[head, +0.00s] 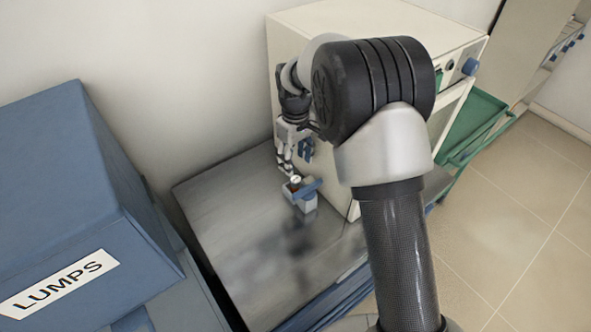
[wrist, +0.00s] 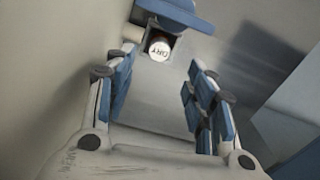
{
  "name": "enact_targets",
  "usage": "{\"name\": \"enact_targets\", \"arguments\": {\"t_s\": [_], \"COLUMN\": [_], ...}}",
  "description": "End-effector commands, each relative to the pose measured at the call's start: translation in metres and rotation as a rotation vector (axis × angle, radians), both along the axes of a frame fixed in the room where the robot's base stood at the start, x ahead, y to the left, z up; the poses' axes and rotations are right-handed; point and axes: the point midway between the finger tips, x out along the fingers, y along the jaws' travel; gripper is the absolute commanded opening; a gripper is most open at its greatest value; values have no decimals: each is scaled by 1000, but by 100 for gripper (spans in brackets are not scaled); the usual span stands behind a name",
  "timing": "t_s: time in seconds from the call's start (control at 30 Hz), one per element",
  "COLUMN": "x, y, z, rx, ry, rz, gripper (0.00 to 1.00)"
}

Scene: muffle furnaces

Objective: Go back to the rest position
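My gripper (head: 295,158) is over the metal table in the head view, beside the cream furnace. In the wrist view my gripper (wrist: 160,95) has its two blue-padded fingers spread wide with nothing between them. The fingers look apart from the holder and the container.
A cream muffle furnace (head: 350,30) stands at the table's back right, close to my arm. A blue box labelled "LUMPS" (head: 70,200) is at left. The metal table (head: 240,235) is bare in front. A green tray (head: 475,120) sits right of the furnace; tiled floor lies beyond.

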Motion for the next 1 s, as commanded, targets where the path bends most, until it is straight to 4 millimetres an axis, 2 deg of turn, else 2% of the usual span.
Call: {"name": "enact_targets", "arguments": {"t_s": [0.17,0.7,0.77,0.83,1.0], "x": [0,-1,-3,-9,-43], "y": [0,-1,-3,-9,-31], "z": [10,14,23,39,101], "rx": [0,1,2,6,20], "ry": [0,-4,-11,-26,-84], "rz": [0,-4,-15,-38,-138], "gripper": [50,50,50,50,50]}}
